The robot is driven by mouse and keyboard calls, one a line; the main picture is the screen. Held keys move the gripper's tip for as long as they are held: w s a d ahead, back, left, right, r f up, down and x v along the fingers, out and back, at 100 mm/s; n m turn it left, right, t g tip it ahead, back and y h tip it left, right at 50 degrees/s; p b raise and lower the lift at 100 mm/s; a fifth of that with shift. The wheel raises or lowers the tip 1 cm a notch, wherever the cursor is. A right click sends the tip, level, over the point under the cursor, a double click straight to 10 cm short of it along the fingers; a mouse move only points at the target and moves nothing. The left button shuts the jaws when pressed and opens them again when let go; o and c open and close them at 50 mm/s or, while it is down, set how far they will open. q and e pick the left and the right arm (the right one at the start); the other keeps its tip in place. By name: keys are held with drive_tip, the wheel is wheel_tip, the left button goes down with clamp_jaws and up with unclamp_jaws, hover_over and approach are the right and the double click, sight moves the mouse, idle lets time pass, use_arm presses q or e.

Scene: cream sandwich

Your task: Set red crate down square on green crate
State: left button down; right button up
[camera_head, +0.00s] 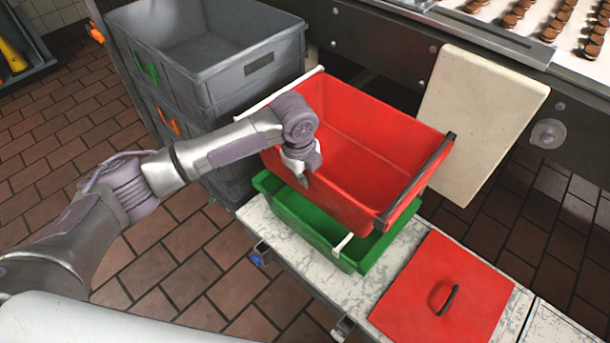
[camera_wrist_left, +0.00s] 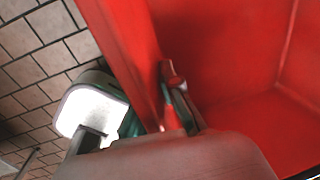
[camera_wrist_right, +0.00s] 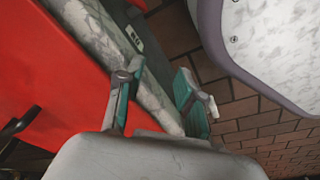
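The red crate (camera_head: 350,150) is over the green crate (camera_head: 300,215), with a black bar along its right end. It sits off toward the back and right, leaving the green crate's near side and front corner uncovered. Whether their rims touch is hidden. My left gripper (camera_head: 300,170) is at the red crate's near wall. In the left wrist view, its fingers (camera_wrist_left: 155,118) straddle that red wall (camera_wrist_left: 120,50), one inside and one outside, and look closed on it. My right gripper (camera_wrist_right: 158,95) is open and empty near the table's edge, and is outside the head view.
A red lid (camera_head: 440,290) with a black handle lies on the pale table (camera_head: 290,250) right of the green crate. Stacked grey crates (camera_head: 210,50) stand behind left. A cream board (camera_head: 480,120) leans behind right, near a conveyor (camera_head: 500,25) with brown cookies.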

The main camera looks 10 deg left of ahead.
sight(306, 194)
use_arm(q)
drive_tip(key=shift+w+r, duration=0.1)
use_arm(e)
drive_tip(key=shift+w+r, duration=0.1)
drive_tip(key=shift+w, duration=0.05)
